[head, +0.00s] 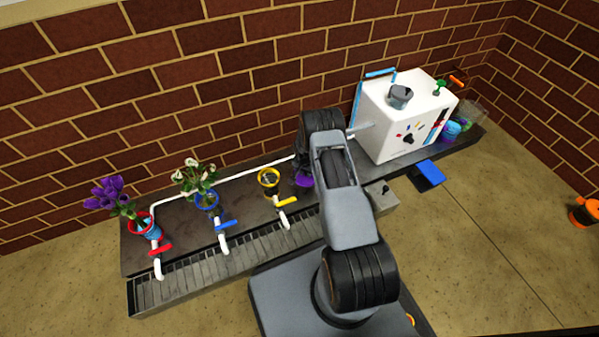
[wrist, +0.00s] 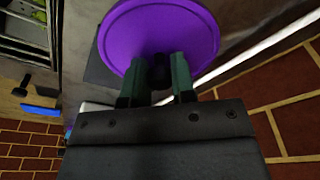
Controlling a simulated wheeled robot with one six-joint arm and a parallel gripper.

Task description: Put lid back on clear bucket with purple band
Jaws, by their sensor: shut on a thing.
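A round purple lid (wrist: 160,28) fills the top middle of the wrist view, its flat face toward the camera. In the head view a bit of the purple lid (head: 304,182) shows beside my arm, above the dark bench; the gripper there is mostly hidden by my arm. A clear container (head: 474,114) stands at the right end of the bench, past the white machine. I cannot make out a purple band on it.
A white boxy machine (head: 405,118) stands on the bench. A blue and purple item (head: 452,130) is beside it. Red, blue and yellow ringed holders line the left, with purple flowers (head: 108,192) and white flowers (head: 194,175). A blue pad (head: 428,174) lies at the front.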

